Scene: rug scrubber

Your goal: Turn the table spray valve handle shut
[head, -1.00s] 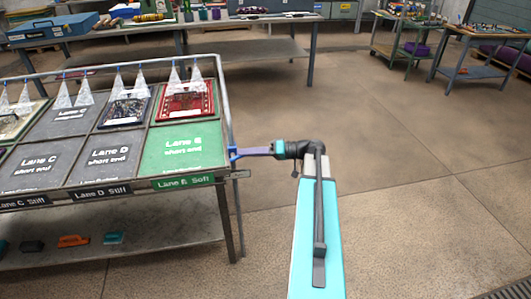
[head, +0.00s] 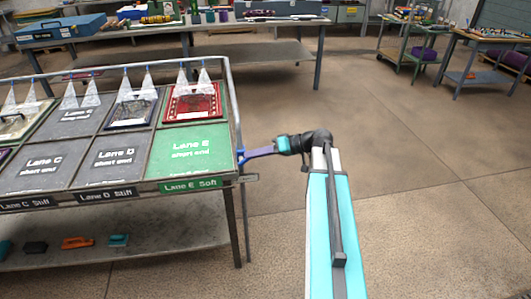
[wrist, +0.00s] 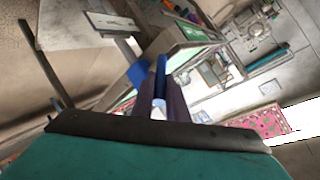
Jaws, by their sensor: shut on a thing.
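The blue spray valve handle (head: 241,155) is at the right edge of the wash table (head: 229,110), by the front right corner. My gripper (head: 247,156) reaches it from the right, with its fingers sloping down to the left. In the wrist view, the blue handle (wrist: 160,75) stands between the two dark purple fingers of my gripper (wrist: 160,98), which are shut on it. The fingers hide part of the handle, and the valve body is hard to make out. White spray cones (head: 187,82) show below the nozzles over the table.
A small grey label plate (head: 248,178) sticks out below the handle. A red rug (head: 192,104) lies in the Lane E bay. Brushes (head: 77,243) lie on the lower shelf (head: 165,250).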

